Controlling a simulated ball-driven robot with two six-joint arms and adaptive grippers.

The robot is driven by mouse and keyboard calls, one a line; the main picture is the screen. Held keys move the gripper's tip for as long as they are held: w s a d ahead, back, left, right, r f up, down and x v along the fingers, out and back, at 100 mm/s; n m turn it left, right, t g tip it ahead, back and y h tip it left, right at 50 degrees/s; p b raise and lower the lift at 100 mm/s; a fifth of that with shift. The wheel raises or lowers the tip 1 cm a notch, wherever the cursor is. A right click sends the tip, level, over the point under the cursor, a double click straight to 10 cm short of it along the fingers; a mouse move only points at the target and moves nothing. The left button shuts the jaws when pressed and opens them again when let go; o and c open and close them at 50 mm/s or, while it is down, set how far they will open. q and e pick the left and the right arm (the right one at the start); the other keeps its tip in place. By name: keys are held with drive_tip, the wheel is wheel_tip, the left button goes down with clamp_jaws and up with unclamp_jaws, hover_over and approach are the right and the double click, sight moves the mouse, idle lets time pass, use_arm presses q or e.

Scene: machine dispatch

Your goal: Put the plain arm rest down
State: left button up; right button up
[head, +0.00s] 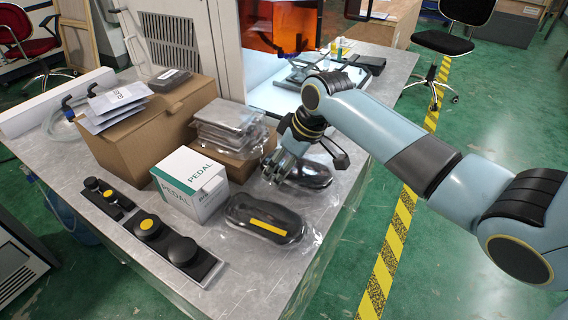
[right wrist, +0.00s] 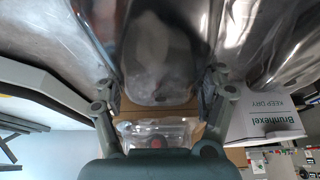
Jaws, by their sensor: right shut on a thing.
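The plain arm rest (head: 313,177) is a dark, rounded pad in a clear plastic bag, partly hidden by my right gripper. My right gripper (head: 280,167) is shut on it, over the metal table beside the white PEDAL box. In the right wrist view the bagged arm rest (right wrist: 158,60) sits between the two fingers of the gripper (right wrist: 160,88). I cannot tell whether it touches the table. A second bagged arm rest with a yellow strip (head: 264,219) lies on the table just in front. My left gripper is not in view.
The PEDAL box (head: 192,186) stands left of the arm rests. Behind are a large carton (head: 148,130) and a smaller carton (head: 236,160) with bagged parts on top. Black pedal units (head: 178,247) lie at the front left. The metal table's (head: 262,280) front corner is bare.

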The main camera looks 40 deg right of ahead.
drive_tip(key=shift+f, duration=0.5)
idle(0.3)
drive_tip(key=o, duration=1.6)
